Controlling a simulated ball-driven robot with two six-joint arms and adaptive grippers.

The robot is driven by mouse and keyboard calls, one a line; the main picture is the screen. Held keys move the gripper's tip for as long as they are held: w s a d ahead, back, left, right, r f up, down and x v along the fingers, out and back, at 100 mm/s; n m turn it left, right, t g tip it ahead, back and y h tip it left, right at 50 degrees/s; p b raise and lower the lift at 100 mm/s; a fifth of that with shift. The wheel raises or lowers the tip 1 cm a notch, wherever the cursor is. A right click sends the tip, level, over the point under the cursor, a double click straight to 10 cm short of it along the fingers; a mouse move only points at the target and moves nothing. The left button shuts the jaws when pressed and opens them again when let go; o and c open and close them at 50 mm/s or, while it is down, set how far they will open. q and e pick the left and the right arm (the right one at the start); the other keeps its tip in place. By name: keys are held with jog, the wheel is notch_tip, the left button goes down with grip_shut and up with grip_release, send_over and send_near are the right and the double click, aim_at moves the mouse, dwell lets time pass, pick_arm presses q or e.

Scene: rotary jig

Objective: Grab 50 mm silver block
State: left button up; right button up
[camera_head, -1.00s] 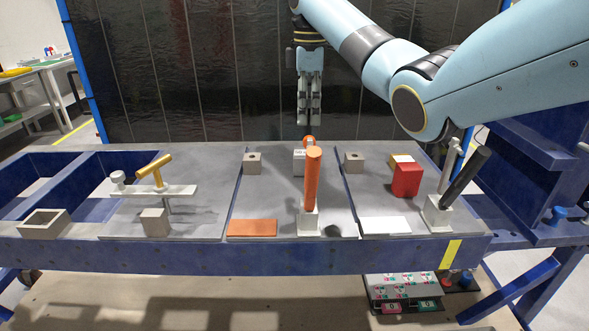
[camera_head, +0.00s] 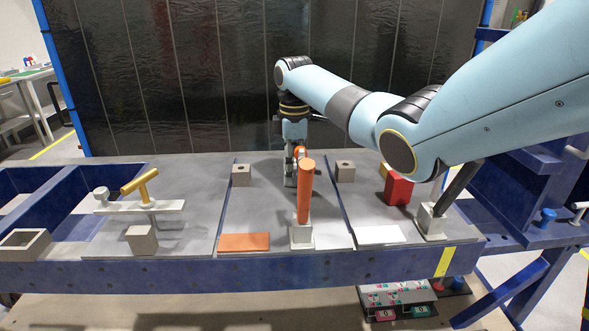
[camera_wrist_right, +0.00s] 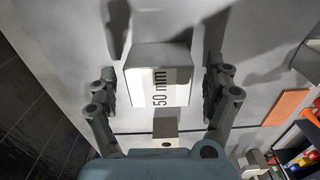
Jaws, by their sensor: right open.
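The silver block with a white "50 mm" label (camera_wrist_right: 158,82) sits on the grey table plate in the right wrist view. My right gripper (camera_wrist_right: 163,88) is open, with one finger on each side of the block and a gap visible at both sides. In the head view the right gripper (camera_head: 292,172) points down at the middle plate, behind the orange handle. The block is mostly hidden there by the gripper and the handle. My left gripper is not in view.
The upright orange handle (camera_head: 306,195) stands in front of the gripper. Small grey blocks with holes stand left (camera_head: 241,176) and right (camera_head: 345,171) of it. A red block (camera_head: 398,189) and a black handle (camera_head: 458,188) are further right. An orange plate (camera_head: 243,242) lies at the front.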

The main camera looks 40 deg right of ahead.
jog(key=shift+f, duration=0.25)
jog(key=c, duration=1.6)
jog(key=shift+r, duration=0.1)
jog(key=shift+c, duration=0.2)
jog(key=shift+r, duration=0.1)
